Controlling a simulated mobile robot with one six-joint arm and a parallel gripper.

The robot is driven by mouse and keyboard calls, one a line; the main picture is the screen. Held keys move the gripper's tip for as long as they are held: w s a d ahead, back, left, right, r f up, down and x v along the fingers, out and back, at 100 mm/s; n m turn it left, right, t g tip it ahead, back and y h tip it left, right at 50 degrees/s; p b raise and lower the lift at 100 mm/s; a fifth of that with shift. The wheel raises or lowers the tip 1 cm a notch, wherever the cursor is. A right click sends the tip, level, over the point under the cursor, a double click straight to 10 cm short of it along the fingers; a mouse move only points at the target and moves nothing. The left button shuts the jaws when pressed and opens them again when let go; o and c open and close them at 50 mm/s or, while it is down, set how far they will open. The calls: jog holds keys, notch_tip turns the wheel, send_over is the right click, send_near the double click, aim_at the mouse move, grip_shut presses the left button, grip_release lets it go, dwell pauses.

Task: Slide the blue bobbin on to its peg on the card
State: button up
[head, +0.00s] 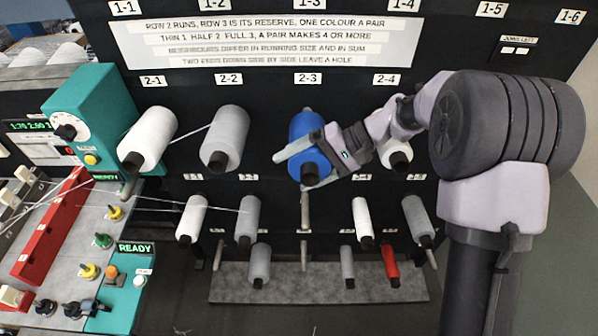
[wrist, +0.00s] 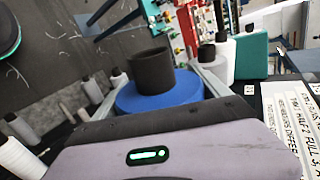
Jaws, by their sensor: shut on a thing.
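The blue bobbin (head: 303,129) is at the card's place under the 2-3 label (head: 308,78) in the head view. My gripper (head: 293,168) reaches in from the right, its fingers on either side of the bobbin, shut on it. In the wrist view the bobbin (wrist: 160,96) shows its blue body with a dark core end sticking up, between the fingers of my gripper (wrist: 162,88). The peg at 2-3 is hidden behind the bobbin, so I cannot tell whether the bobbin is around it.
A grey bobbin (head: 224,138) is to the left at 2-2, and a white one (head: 395,154) is close to my wrist at 2-4. A bare peg (head: 305,210) sticks out below. Several row-three bobbins and a red one (head: 390,262) sit lower.

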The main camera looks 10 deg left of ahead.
jog(key=shift+w+a+f, duration=0.1)
jog(key=shift+w+a, duration=0.05)
jog(key=shift+w, duration=0.5)
jog(key=shift+w+a+f, duration=0.1)
jog(key=shift+w+a, duration=0.05)
jog(key=shift+w, duration=0.65)
jog(key=o, duration=1.9)
jog(key=shift+w, duration=0.1)
jog(key=p+v, duration=0.1)
jog(key=v, duration=1.6)
jog(key=shift+d+r+p, duration=0.1)
jog(key=shift+d+p, duration=0.1)
jog(key=shift+p, duration=0.1)
